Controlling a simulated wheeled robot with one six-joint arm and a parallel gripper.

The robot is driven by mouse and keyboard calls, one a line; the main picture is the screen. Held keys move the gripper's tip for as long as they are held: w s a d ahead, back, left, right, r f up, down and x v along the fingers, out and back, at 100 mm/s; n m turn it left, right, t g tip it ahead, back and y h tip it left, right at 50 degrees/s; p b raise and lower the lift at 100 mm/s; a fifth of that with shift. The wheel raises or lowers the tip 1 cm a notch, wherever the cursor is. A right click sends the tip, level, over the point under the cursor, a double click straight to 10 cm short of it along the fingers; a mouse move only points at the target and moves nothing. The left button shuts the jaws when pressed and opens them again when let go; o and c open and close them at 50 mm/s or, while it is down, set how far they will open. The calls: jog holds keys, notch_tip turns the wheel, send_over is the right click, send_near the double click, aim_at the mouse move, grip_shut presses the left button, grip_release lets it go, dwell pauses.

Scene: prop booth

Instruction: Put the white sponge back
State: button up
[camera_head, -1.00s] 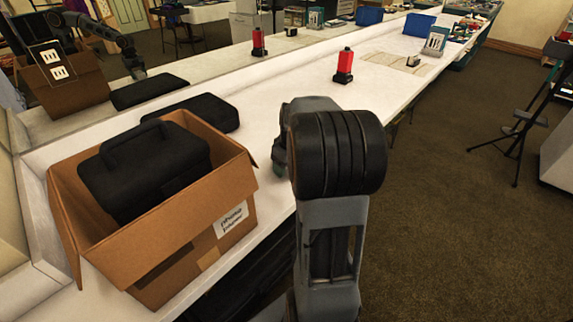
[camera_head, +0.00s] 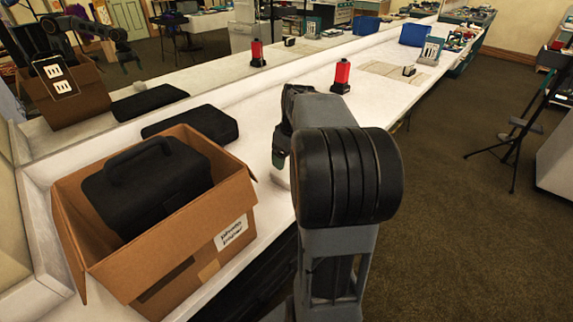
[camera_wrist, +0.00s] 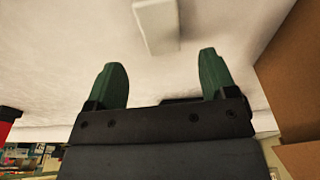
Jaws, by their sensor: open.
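The white sponge (camera_wrist: 157,25) shows in the wrist view as a pale block on the white counter (camera_wrist: 60,60). It lies beyond my fingertips, between their lines and apart from both. In the head view my gripper (camera_head: 279,158) points down over the counter, right of the cardboard box, partly hidden by my arm.
A cardboard box (camera_head: 175,250) holding a black case (camera_head: 150,185) stands at the counter's left. A flat black case (camera_head: 195,125) lies behind it. A red bottle (camera_head: 341,77) stands farther along the counter. A mirror runs along the back. A tripod (camera_head: 515,140) stands on the floor at right.

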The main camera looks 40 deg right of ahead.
jog(key=shift+s+r, duration=0.15)
jog(key=shift+r, duration=0.65)
jog(key=shift+s+r, duration=0.15)
jog(key=shift+r, duration=0.65)
